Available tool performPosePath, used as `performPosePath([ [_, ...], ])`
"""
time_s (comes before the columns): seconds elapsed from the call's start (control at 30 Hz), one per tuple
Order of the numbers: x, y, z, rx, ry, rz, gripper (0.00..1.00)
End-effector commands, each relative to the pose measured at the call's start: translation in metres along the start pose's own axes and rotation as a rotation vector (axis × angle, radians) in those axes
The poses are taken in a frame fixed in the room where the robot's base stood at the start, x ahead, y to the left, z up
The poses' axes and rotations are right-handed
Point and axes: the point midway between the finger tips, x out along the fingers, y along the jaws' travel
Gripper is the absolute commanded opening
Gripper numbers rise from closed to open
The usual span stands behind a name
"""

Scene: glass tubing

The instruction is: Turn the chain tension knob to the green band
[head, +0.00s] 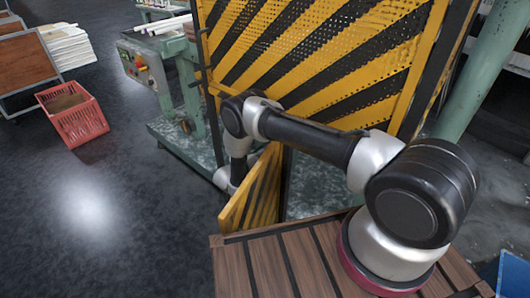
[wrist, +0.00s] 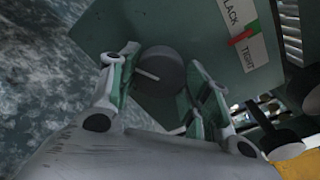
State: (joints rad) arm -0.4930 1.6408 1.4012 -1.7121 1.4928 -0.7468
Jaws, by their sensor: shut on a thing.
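In the wrist view, a dark round knob (wrist: 168,68) with a pale pointer line stands on a grey-green panel (wrist: 215,65). My gripper (wrist: 160,66) has one finger on each side of the knob and is shut on it. The pale line on the knob points to the left, away from the label. In the head view, the knob and my gripper are hidden behind the striped guards.
A large yellow-black perforated guard (head: 310,60) stands behind my arm, with a smaller striped panel (head: 253,190) below it. A green machine (head: 150,65) with buttons stands to the left. A red crate (head: 72,112) sits on the floor. The floor at lower left is clear.

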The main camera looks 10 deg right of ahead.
Motion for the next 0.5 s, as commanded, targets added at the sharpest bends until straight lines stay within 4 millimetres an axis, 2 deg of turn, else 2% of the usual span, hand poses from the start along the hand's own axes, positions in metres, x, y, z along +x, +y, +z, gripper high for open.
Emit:
performPosePath([
  [0.5, -0.0003, 0.0001, -0.0005, -0.035, 0.002, -0.001, 0.24],
])
